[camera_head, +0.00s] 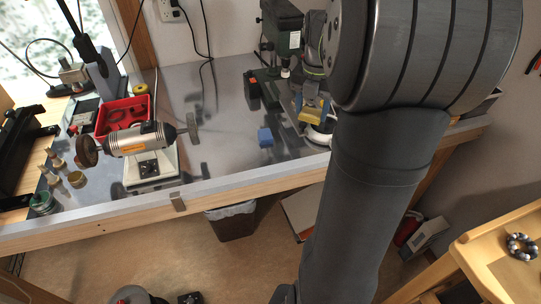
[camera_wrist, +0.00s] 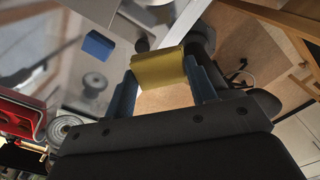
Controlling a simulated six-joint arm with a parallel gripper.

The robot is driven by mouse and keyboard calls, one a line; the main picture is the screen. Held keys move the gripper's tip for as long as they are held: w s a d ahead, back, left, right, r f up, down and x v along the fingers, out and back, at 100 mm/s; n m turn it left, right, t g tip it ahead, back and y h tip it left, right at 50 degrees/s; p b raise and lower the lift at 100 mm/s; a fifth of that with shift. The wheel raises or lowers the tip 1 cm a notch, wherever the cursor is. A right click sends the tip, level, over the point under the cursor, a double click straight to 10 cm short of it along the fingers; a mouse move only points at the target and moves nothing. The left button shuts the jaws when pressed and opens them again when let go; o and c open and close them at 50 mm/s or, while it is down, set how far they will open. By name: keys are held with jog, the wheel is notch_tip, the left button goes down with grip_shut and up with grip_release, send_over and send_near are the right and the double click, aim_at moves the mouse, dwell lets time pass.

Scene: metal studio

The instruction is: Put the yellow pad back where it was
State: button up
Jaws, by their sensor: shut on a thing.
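The yellow pad (camera_wrist: 158,68) is between the two blue-grey fingers of my gripper (camera_wrist: 162,72) in the wrist view. My gripper is shut on it, with a finger at each side. In the head view the yellow pad (camera_head: 311,116) shows small at the tips of my gripper (camera_head: 314,106), over the right part of the metal bench (camera_head: 225,150). Whether the pad touches anything below it I cannot tell. My arm hides part of the bench on the right.
A blue block (camera_head: 265,137) lies on the bench left of my gripper; the wrist view shows it too (camera_wrist: 97,45). A green machine (camera_head: 283,28) stands behind. A red tray (camera_head: 122,117) and a grinder (camera_head: 140,140) are at left. The bench between grinder and block is clear.

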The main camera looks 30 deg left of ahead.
jog(key=s+d+f, duration=0.3)
jog(key=s, duration=0.2)
send_over(270, 158)
jog(key=shift+m, duration=0.3)
notch_tip(270, 158, down, 7)
jog(key=shift+r, duration=0.15)
jog(key=shift+f, duration=1.9)
jog(key=shift+f, duration=0.15)
jog(key=o, duration=1.2)
notch_tip(270, 158, up, 12)
jog(key=shift+r, duration=0.15)
